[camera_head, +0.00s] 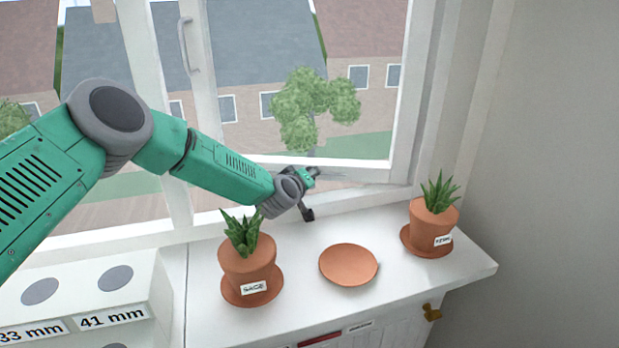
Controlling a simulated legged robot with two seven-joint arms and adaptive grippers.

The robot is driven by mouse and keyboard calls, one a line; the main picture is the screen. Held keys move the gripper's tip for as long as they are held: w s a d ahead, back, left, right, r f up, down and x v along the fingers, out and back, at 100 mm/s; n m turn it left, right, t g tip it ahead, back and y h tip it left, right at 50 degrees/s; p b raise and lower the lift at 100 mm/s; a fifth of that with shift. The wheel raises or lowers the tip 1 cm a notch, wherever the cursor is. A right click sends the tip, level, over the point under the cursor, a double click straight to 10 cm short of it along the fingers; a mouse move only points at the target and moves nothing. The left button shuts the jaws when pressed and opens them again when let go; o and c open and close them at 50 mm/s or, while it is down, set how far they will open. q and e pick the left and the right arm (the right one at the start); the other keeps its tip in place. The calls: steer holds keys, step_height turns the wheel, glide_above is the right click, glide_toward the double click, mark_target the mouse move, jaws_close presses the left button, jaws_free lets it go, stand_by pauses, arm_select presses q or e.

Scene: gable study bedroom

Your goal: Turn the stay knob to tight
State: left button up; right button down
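The white window (290,158) stands behind the sill, with its frame running across the picture. A thin grey bar (345,176), perhaps the stay, shows faintly at the bottom of the window, just right of my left gripper. I cannot make out the stay knob; my gripper may hide it. My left gripper (309,192) is at the lower window frame, above the back of the sill and behind the sage pot. A dark finger points down from it. Its fingers are too small and overlapped to tell whether they are open or shut. My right gripper is not in view.
A potted plant labelled SAGE (247,266) stands on the white sill (395,285), below my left forearm. An empty terracotta saucer (349,265) lies mid-sill. Another potted plant (433,220) stands right. A brass fitting (431,312) sticks out below the edge. A white block with labelled holes (78,271) is left.

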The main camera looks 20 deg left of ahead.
arm_select(q)
steer(key=shift+r+m+y+p, duration=0.2)
steer(key=shift+m+y+p, duration=0.15)
steer(key=shift+p, duration=0.4)
steer(key=shift+m+g+y+p, duration=0.4)
steer(key=shift+m+y+p, duration=0.05)
steer(key=shift+m+p, duration=0.55)
steer(key=shift+w+m+y+p, duration=0.1)
steer(key=shift+m+y+p, duration=0.2)
steer(key=shift+m+p, duration=0.2)
steer(key=shift+d+m+y, duration=0.1)
steer(key=shift+m+y, duration=0.4)
steer(key=shift+m, duration=0.15)
steer(key=shift+m+g+y, duration=0.3)
steer(key=shift+m+y, duration=0.1)
steer(key=shift+m, duration=0.3)
steer(key=shift+f+m+y, duration=0.1)
steer(key=shift+m+y, duration=0.3)
steer(key=shift+m, duration=0.1)
steer(key=m+y+b, duration=0.2)
steer(key=m, duration=0.2)
steer(key=shift+b, duration=0.3)
steer(key=shift+d+y, duration=0.1)
steer(key=shift+y, duration=0.2)
